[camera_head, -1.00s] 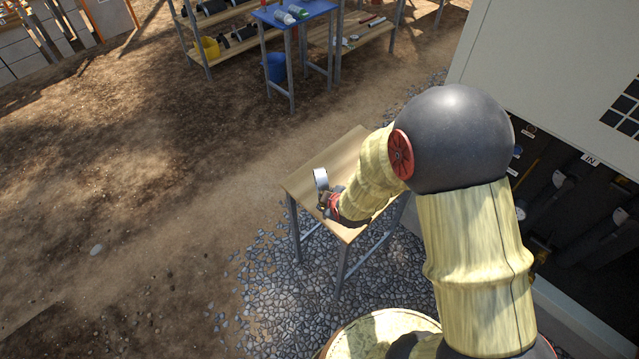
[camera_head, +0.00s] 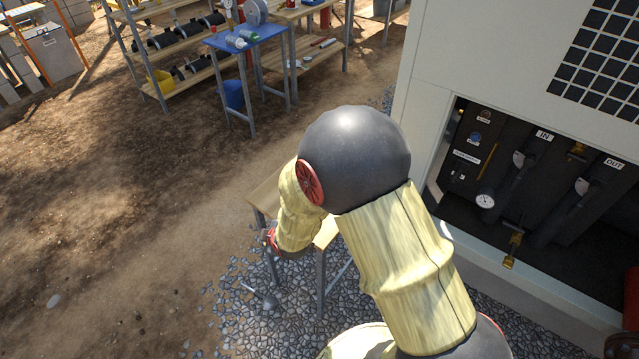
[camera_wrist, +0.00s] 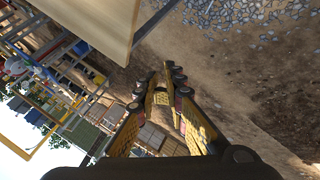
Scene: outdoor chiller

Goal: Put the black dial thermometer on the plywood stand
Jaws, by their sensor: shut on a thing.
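My gripper (camera_wrist: 168,88) shows in the wrist view with its two fingers drawn close together; what lies between the tips is too small and dark to make out. In the head view my gripper is mostly hidden beside my arm, at the left edge of the plywood stand (camera_head: 262,196). The stand's pale top also fills the upper left of the wrist view (camera_wrist: 92,22). No thermometer is clear on the visible part of the top. A small grey thing with a thin stem (camera_head: 266,299) shows over the gravel below the stand; I cannot tell if it is the thermometer.
A chiller cabinet (camera_head: 425,75) stands at the right, with pipes and a white-faced gauge (camera_head: 485,201) in its opening. A blue table (camera_head: 245,38) and shelves (camera_head: 150,50) stand at the back. Open dirt lies to the left. Gravel surrounds the stand's legs.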

